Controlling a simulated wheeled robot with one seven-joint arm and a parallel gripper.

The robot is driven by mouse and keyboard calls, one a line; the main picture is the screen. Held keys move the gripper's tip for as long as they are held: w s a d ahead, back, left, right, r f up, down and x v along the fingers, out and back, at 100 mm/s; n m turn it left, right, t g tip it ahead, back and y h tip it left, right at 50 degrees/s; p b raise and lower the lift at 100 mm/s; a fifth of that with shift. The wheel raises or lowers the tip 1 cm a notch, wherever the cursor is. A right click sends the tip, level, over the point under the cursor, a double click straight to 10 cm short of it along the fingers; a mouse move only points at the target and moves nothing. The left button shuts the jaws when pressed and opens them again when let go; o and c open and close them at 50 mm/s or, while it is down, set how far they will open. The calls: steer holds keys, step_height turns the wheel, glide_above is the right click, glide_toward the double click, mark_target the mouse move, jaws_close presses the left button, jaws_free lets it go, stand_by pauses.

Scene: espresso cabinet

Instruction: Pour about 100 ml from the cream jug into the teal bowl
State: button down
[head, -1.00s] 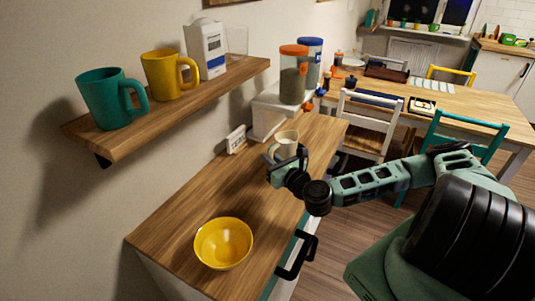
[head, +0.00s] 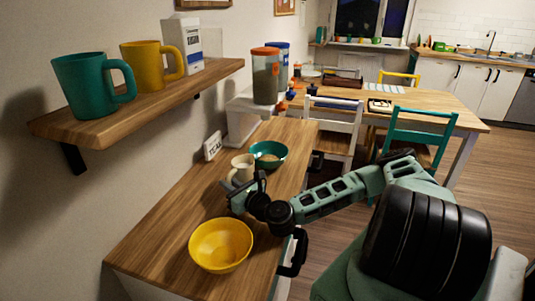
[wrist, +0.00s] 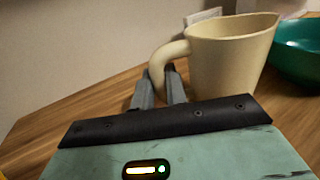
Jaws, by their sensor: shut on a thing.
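The cream jug (head: 242,168) is held near upright on the near left side of the teal bowl (head: 283,156). My gripper (head: 250,190) is shut on the jug's handle, and in the wrist view the two fingers (wrist: 160,88) close around the handle's lower part. The jug (wrist: 228,58) stands beyond the fingers with its rim up; its contents are hidden. The teal bowl (wrist: 298,55) is cut off at the wrist view's right edge. A pale patch shows inside the bowl in the head view. I cannot tell whether the jug touches the counter.
A yellow bowl (head: 221,246) sits at the near end of the wooden counter (head: 165,220). A small TEA sign (head: 213,146) stands by the wall. Jars (head: 265,80) stand on a white box behind. A shelf (head: 140,100) with mugs overhangs the left.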

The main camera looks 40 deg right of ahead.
mark_target(235, 169)
steer(key=shift+r, duration=0.1)
steer(key=r+m+p, duration=0.1)
steer(key=d+r+m+p, duration=0.1)
steer(key=p, duration=0.1)
steer(key=shift+w+d+r, duration=0.15)
steer(key=shift+d+r, duration=0.05)
steer(key=shift+d, duration=0.05)
steer(key=shift+w+d+r+m+g+p, duration=0.2)
steer(key=shift+d+r+m+g+p, duration=0.2)
steer(key=shift+d+r+m+p, duration=0.4)
steer(key=shift+f, duration=0.15)
steer(key=shift+w+d+r+m+y+p, duration=0.1)
steer(key=shift+d+r+m+p, duration=0.25)
steer(key=shift+r+p, duration=0.3)
steer(key=shift+w+d+r+m+y+p, duration=0.1)
steer(key=shift+d+r+m+p, duration=0.3)
steer(key=shift+p, duration=0.3)
steer(key=shift+w+d+r+m+y+p, duration=0.1)
steer(key=shift+d+r+m+p, duration=0.2)
steer(key=shift+r+p, duration=0.4)
steer(key=shift+w+d+r+m+g+p, duration=0.15)
steer(key=shift+d+r+m+p, duration=0.2)
steer(key=shift+r+p, duration=0.2)
steer(key=shift+w+d+r+m+g+p, duration=0.1)
steer(key=shift+d+r+m+g+p, duration=0.15)
steer(key=shift+r+p, duration=0.25)
steer(key=shift+w+d+r+m+p, duration=0.1)
steer(key=shift+d+r+m+p, duration=0.65)
steer(key=shift+p, duration=0.4)
